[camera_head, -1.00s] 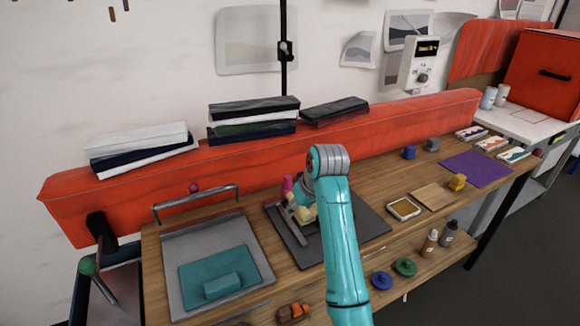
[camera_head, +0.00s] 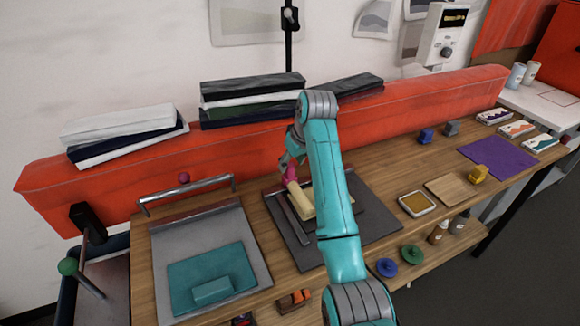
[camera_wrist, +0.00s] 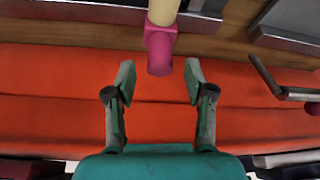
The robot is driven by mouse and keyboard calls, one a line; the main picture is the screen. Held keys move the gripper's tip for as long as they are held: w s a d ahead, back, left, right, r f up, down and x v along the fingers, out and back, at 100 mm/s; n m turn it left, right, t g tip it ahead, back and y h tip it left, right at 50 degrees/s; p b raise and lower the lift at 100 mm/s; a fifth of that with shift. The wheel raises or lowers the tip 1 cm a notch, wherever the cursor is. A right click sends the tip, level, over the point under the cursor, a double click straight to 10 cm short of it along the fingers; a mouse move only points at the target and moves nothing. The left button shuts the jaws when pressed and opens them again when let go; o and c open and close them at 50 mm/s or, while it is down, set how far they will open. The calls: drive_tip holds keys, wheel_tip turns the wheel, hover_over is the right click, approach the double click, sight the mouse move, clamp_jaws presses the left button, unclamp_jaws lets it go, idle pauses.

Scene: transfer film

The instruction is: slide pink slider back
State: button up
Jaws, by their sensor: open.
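The pink slider (camera_head: 291,174) is at the back of a cream bar (camera_head: 304,204), above a dark plate on the wooden bench. In the wrist view the pink slider (camera_wrist: 160,50) shows as a pink block with a rounded end, joined to the cream bar (camera_wrist: 162,11). My gripper (camera_wrist: 160,80) is open, with one finger on each side of the slider's rounded end. Gaps show on both sides, and I see no contact. In the head view my gripper is at the slider's back, partly hidden by my arm.
A long red beam (camera_head: 400,102) runs along the bench's back, close behind my gripper. A metal handle (camera_head: 187,193) and a grey plate with a teal pad (camera_head: 212,278) lie to the left. A yellow-filled tray (camera_head: 417,204) and wooden board are on the right.

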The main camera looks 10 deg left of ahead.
sight(291, 166)
drive_tip(key=shift+x, duration=1.6)
clamp_jaws()
